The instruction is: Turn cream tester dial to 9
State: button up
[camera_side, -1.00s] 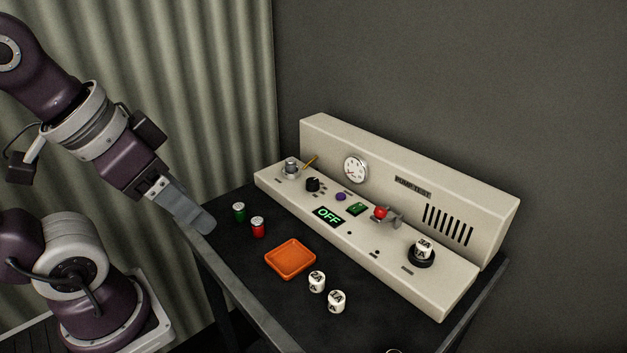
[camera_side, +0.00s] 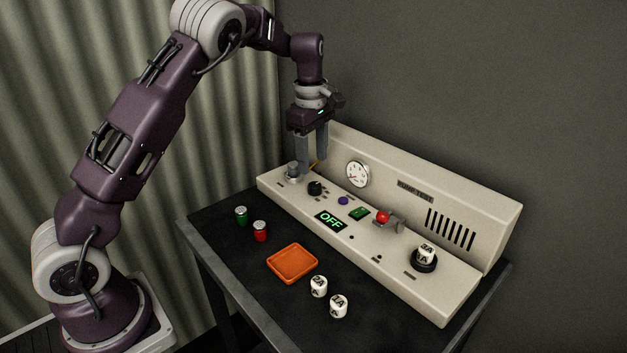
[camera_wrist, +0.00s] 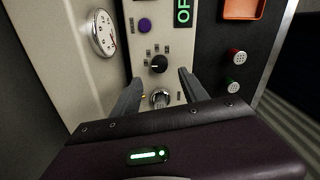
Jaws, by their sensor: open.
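The cream tester (camera_side: 397,244) is a long console with a sloped top and a raised back panel. A black dial (camera_side: 315,188) with a ring of small marks sits near its left end; it also shows in the wrist view (camera_wrist: 159,64), its numbers too small to read. A silver knob (camera_side: 292,172) stands left of it, and a yellow pointer shows beside it. My gripper (camera_side: 311,167) points down, open and empty, above the console's left end. In the wrist view its fingers (camera_wrist: 161,78) spread either side of the silver knob (camera_wrist: 160,97), with the black dial just beyond.
A round gauge (camera_side: 358,174), a purple button (camera_side: 343,201), a lit OFF display (camera_side: 330,221) and a red-tipped lever (camera_side: 383,216) are on the console. An orange tray (camera_side: 293,279), red and green cylinders (camera_side: 260,231) and white marked cylinders (camera_side: 318,286) stand on the table in front.

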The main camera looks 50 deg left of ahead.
aim_at(315, 184)
notch_tip(315, 184, down, 7)
jog(key=shift+w+r, duration=0.1)
jog(key=shift+w, duration=0.05)
grip_shut()
jog(key=shift+m, duration=0.3)
jog(key=m, duration=0.3)
jog(key=shift+w+a, duration=0.1)
jog(key=m, duration=0.4)
jog(key=shift+m, duration=0.3)
jog(key=m, duration=0.3)
jog(key=shift+w+m, duration=0.1)
jog(key=shift+m, duration=0.2)
jog(key=shift+m+h, duration=0.3)
jog(key=shift+m, duration=1.6)
